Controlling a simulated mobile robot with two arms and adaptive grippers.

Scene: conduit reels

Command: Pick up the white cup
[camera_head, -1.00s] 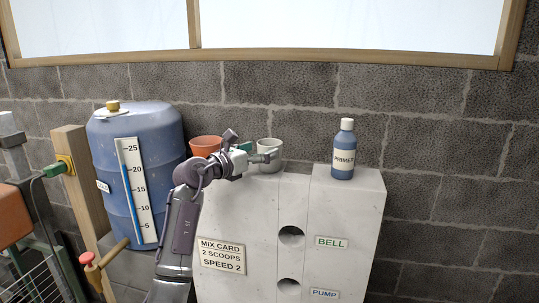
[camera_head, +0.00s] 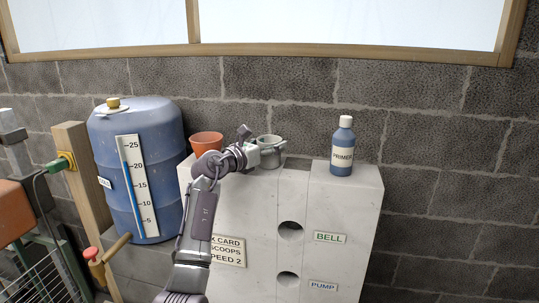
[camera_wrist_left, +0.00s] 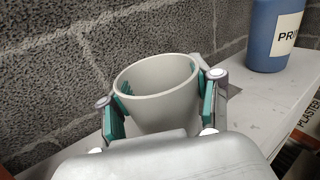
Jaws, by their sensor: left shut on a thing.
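The white cup (camera_head: 269,144) is a light, off-white cup on top of the pale block stand, against the brick wall. My left gripper (camera_head: 276,149) reaches it from the left and front in the head view. In the left wrist view, the cup (camera_wrist_left: 158,92) stands between the green-padded fingers of the left gripper (camera_wrist_left: 160,108), one on each side, and its open rim faces up. The gripper is shut on the cup. The cup's lower part is hidden by the gripper, so I cannot tell whether its base touches the stand. My right gripper is not in view.
An orange pot (camera_head: 206,143) stands left of the cup. A blue primer bottle (camera_head: 342,147) stands to the right, with clear stand top (camera_head: 300,172) between. A blue drum (camera_head: 165,150) is at the left. The brick wall (camera_head: 430,150) is close behind.

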